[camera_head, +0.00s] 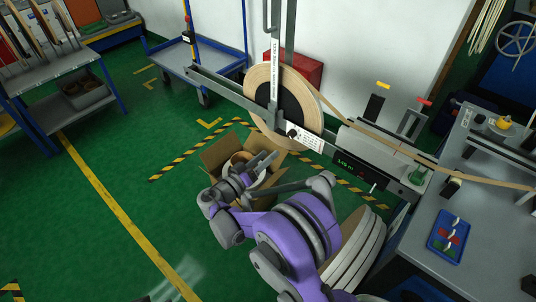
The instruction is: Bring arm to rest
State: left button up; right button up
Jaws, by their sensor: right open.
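My right arm, purple and grey, reaches up from the bottom centre and bends left. My right gripper (268,161) is open above an open cardboard box (220,152) on the floor. A brown roll (236,163) shows in the box, partly hidden behind the gripper and arm. I cannot tell whether the gripper touches the box. A big tape reel (309,124) hangs on its stand just behind, with tape running right over a grey machine (370,155). My left gripper is not in view.
Round stacked discs (357,252) stand right of my arm. A grey bench (420,225) at right holds a blue tray (447,237). A blue trolley (190,60) and a shelf rack (62,72) stand at the back left.

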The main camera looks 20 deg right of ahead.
dwell(0.3)
jog(key=s+d+n+g+y, duration=0.1)
jog(key=s+d+g+y, duration=0.2)
jog(key=s, duration=0.4)
jog(key=s+d+n+g+y, duration=0.1)
jog(key=s+d+n+y, duration=0.1)
jog(key=s+d+y, duration=0.35)
jog(key=s+a+f+n+y, duration=0.1)
jog(key=s+a+y, duration=0.35)
jog(key=s, duration=0.55)
jog(key=s+a+f+n+y, duration=0.1)
jog(key=s+a+f+y, duration=0.3)
jog(key=s, duration=0.6)
pick_arm(q)
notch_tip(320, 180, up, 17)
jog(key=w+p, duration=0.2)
jog(key=p, duration=1.3)
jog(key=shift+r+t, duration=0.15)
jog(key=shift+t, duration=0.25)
pick_arm(e)
notch_tip(320, 180, up, 20)
jog(key=w+a+h, duration=0.1)
jog(key=w, duration=0.1)
jog(key=shift+w+a+f, duration=0.2)
jog(key=shift+w+f, duration=0.05)
jog(key=shift+s, duration=0.1)
